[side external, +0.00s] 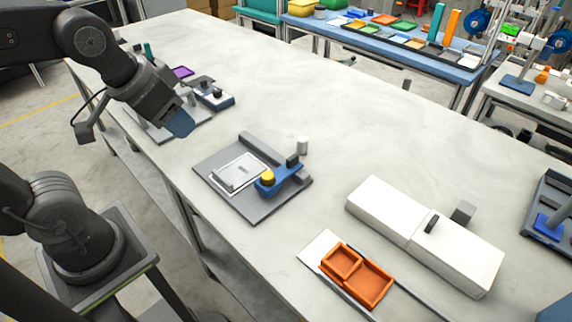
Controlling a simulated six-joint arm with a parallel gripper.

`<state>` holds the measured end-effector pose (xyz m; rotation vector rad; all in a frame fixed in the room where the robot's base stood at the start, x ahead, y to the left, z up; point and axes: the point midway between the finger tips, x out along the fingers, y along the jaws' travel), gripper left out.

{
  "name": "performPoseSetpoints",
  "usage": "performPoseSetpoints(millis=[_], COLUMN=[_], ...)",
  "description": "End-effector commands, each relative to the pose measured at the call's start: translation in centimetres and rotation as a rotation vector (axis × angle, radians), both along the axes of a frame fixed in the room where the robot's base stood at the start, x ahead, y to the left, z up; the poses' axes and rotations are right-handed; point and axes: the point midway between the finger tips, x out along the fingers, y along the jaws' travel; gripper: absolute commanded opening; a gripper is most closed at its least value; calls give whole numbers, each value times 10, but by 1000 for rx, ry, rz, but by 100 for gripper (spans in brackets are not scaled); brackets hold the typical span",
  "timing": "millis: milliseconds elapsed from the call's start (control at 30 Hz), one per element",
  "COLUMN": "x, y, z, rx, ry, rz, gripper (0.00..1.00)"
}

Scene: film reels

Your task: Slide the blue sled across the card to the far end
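The blue sled (286,178) is in the side external view, with a yellow knob (267,176) at its near left end and a dark upright block on its far right part. It sits at the right part of a flat grey base (256,207). A pale rectangular card (238,173) lies flat on the base, left of the sled. The sled's left end is close to the card's right edge; I cannot tell if they overlap. My gripper (180,122), dark with blue-grey tips, is up and left of the base, apart from the sled. Its finger gap does not show clearly.
Another device (211,95) is near my gripper. A long white box (425,235) and orange tray (357,275) stand right. The table's middle back is clear.

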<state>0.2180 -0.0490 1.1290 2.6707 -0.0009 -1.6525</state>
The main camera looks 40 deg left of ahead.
Motion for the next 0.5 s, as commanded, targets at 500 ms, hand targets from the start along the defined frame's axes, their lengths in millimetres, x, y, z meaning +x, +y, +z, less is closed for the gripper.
performPoseSetpoints(millis=[500], x=[172], y=[-12], z=[-23], rx=[-3], ry=[303], rz=[-3], gripper=[39])
